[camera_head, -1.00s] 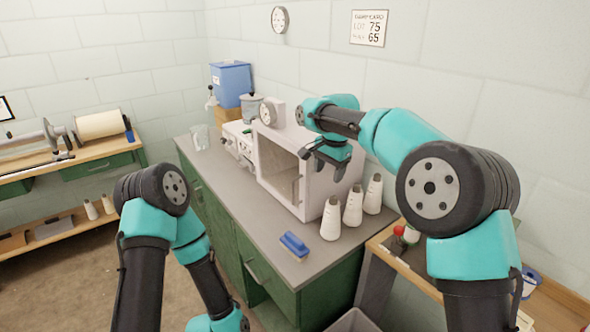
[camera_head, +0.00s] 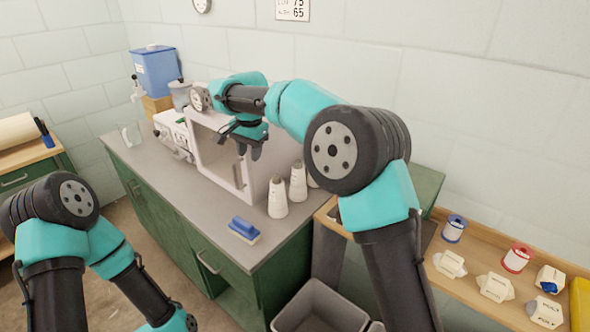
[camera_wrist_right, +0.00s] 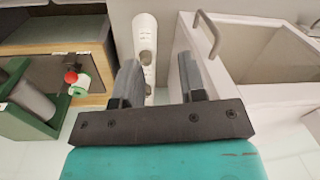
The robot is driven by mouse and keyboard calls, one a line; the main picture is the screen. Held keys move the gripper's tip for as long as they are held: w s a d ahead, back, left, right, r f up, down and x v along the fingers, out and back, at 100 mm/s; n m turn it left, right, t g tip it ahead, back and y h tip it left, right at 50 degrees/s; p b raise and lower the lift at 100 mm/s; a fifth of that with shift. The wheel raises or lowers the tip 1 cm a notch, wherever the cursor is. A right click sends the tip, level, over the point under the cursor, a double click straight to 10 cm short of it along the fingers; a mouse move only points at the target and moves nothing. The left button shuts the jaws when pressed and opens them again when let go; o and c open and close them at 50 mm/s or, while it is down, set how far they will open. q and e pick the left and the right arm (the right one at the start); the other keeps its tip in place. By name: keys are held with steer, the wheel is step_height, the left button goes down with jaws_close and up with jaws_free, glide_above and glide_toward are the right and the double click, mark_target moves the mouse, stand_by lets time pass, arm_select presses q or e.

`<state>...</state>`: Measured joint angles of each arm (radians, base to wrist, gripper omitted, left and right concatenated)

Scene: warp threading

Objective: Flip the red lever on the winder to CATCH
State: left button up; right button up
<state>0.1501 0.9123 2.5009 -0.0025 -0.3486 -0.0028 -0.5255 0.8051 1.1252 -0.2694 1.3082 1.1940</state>
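A red ball-shaped knob (camera_wrist_right: 71,77) shows at the left of the right wrist view, beside a green-and-white part (camera_wrist_right: 80,88) on a dark panel. It may be the winder's red lever, but its setting and any CATCH mark cannot be read. In the head view now, my right arm hides that spot. My right gripper (camera_head: 243,138) hangs at the open front of a white box, its fingers apart. In the right wrist view the gripper (camera_wrist_right: 160,68) holds nothing, and the knob is well left of it.
The white box (camera_head: 210,155) and white cones (camera_head: 278,198) stand on the grey counter, with a blue brush (camera_head: 243,230) in front. A wooden bench (camera_head: 455,293) at right carries spools and small blocks. A grey bin (camera_head: 318,308) stands on the floor below.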

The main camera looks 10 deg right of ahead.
steer(key=shift+w+d+f+n, duration=0.15)
steer(key=shift+w+d+n, duration=0.1)
steer(key=shift+d+n, duration=0.2)
steer(key=c, duration=0.3)
steer(key=w+d+f+n, duration=0.1)
steer(key=d+n, duration=0.2)
steer(key=n, duration=0.1)
steer(key=w+d+f+n+g+h, duration=0.1)
steer(key=d+n, duration=0.1)
steer(key=n, duration=0.2)
steer(key=w+d+f+n, duration=0.1)
steer(key=d+n, duration=0.2)
steer(key=n, duration=0.1)
steer(key=shift+w+d+f+n+g+h, duration=0.1)
steer(key=shift+w+d+n+g+h, duration=0.2)
steer(key=shift+w+n+g+h, duration=0.1)
jaws_close()
steer(key=w+d+f+n+g+h, duration=0.1)
steer(key=d+f+n+g, duration=0.2)
steer(key=d+n, duration=0.9)
steer(key=shift+w+f+n+h, duration=0.3)
steer(key=shift+w+f+n, duration=0.1)
steer(key=shift+n, duration=2.05)
